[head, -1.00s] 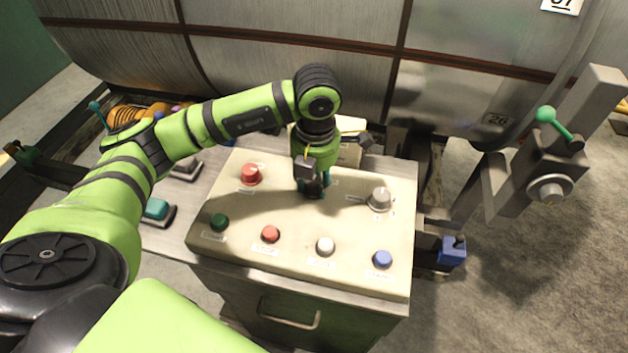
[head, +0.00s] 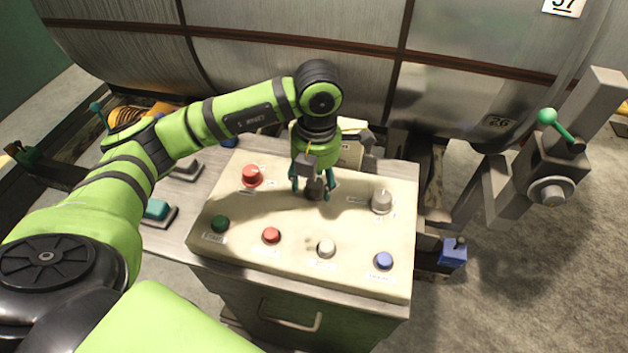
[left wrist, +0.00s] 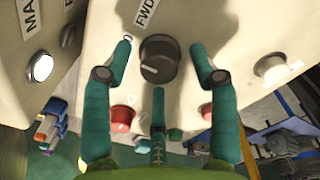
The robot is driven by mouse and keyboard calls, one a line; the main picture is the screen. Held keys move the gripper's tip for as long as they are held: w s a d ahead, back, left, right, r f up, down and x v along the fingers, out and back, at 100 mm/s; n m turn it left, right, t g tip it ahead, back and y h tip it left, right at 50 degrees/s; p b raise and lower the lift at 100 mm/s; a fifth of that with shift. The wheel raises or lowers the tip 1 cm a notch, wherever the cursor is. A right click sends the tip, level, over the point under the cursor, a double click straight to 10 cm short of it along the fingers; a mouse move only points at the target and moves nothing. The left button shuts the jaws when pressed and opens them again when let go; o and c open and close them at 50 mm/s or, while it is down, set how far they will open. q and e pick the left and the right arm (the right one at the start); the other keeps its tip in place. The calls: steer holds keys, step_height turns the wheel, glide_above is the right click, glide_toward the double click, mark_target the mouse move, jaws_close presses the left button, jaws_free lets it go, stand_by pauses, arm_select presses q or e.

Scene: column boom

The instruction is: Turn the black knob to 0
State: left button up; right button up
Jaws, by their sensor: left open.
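My left gripper (head: 311,192) is open over the knob, pointing down. In the left wrist view its fingers (left wrist: 161,58) lie on either side of the knob with visible gaps. My right gripper is not in view.
Green (head: 219,223), red (head: 271,235), white (head: 326,248) and blue (head: 384,260) buttons line the front. A metal cylinder (head: 290,75) stands behind; a green-handled post (head: 550,170) is right.

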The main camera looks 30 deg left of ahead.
mark_target(315, 185)
arm_select(q)
step_height(315, 185, up, 11)
steer(key=shift+s+d, duration=0.15)
steer(key=shift+r, duration=0.1)
stand_by(0.5)
